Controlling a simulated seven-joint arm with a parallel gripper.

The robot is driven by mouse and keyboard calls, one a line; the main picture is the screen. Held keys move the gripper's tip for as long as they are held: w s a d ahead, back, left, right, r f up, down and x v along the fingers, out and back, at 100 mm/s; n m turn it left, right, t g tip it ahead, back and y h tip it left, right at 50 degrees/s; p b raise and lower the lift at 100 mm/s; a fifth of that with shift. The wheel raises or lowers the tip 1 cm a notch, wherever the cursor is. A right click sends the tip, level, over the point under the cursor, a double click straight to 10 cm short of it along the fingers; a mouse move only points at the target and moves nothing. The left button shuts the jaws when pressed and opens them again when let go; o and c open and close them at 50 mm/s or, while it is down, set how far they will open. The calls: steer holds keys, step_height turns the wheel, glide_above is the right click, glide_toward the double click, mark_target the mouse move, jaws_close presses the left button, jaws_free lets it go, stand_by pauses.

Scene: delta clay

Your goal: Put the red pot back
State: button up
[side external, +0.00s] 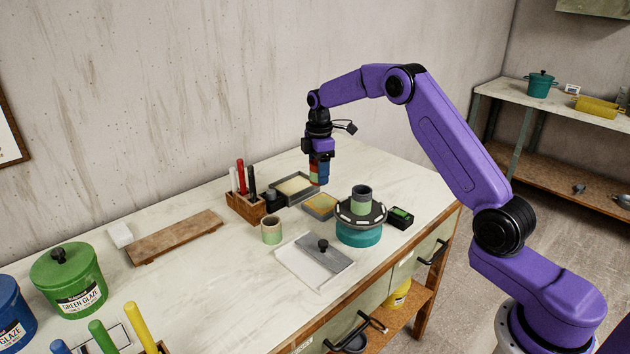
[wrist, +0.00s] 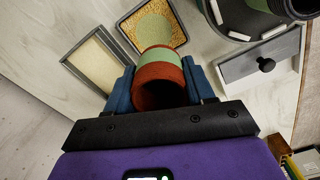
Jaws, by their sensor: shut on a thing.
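The red pot (wrist: 160,93) is a terracotta-red cylinder with a pale green band, its open mouth facing the wrist camera. My gripper (wrist: 161,82) is shut on it, with a blue finger on either side. In the side view my gripper (side external: 319,174) points down and holds the pot in the air above the back of the table, near two shallow trays. In the wrist view a grainy yellow tray (wrist: 181,36) lies beyond the pot, with a pale green rounded patch over it. I cannot tell what that patch is.
A cream-filled tray (side external: 293,187) and a wooden tool holder (side external: 246,208) stand nearby. A turntable (side external: 360,234) bears a grey-green pot (side external: 361,198). A pale green pot (side external: 271,231) and a knobbed grey slab (side external: 325,262) are in front.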

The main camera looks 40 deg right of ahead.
steer(key=s+a+r+n, duration=0.1)
steer(key=s+a, duration=0.3)
steer(key=s, duration=0.3)
steer(key=s+a+r, duration=0.2)
steer(key=s+a, duration=0.3)
steer(key=s, duration=0.2)
glide_above(295, 226)
steer(key=f, duration=0.9)
steer(key=shift+s+f, duration=0.3)
steer(key=shift+w+f, duration=0.2)
steer(key=shift+f, duration=1.6)
steer(key=shift+f, duration=0.2)
steer(key=o, duration=0.9)
